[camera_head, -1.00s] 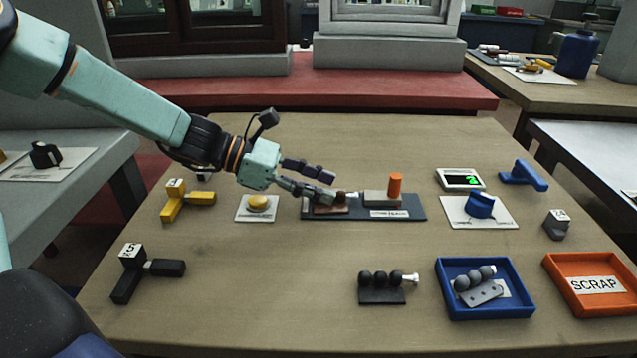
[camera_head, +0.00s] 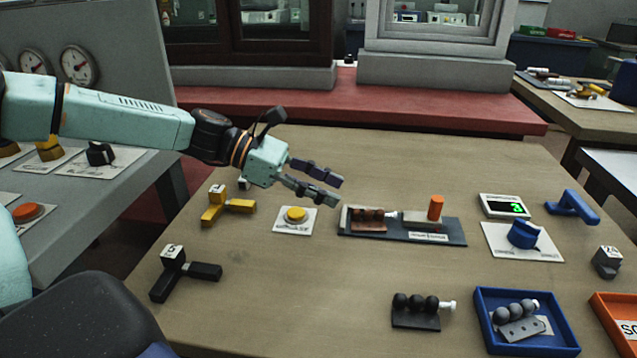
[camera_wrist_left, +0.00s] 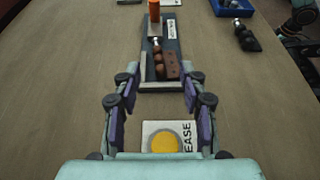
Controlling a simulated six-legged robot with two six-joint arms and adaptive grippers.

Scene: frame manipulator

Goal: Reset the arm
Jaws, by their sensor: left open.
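My left gripper (camera_head: 338,189) is open and empty. It hangs above the table, over the area between the yellow button plate (camera_head: 293,221) and the dark fixture (camera_head: 450,229). The fixture holds a brown part (camera_head: 368,219) with round knobs and has an orange upright post (camera_head: 435,207). In the left wrist view the brown part (camera_wrist_left: 165,65) lies beyond the fingertips, and the yellow button (camera_wrist_left: 163,142) shows between the fingers near the palm. My right gripper is not seen in the head view.
A blue tray (camera_head: 484,307) holds a grey part with balls. A dark part with balls (camera_head: 415,312) lies left of it. An orange bin (camera_head: 607,310) is at the right edge. Yellow (camera_head: 229,206) and black (camera_head: 190,271) angled pieces stand on the left. The table's middle front is clear.

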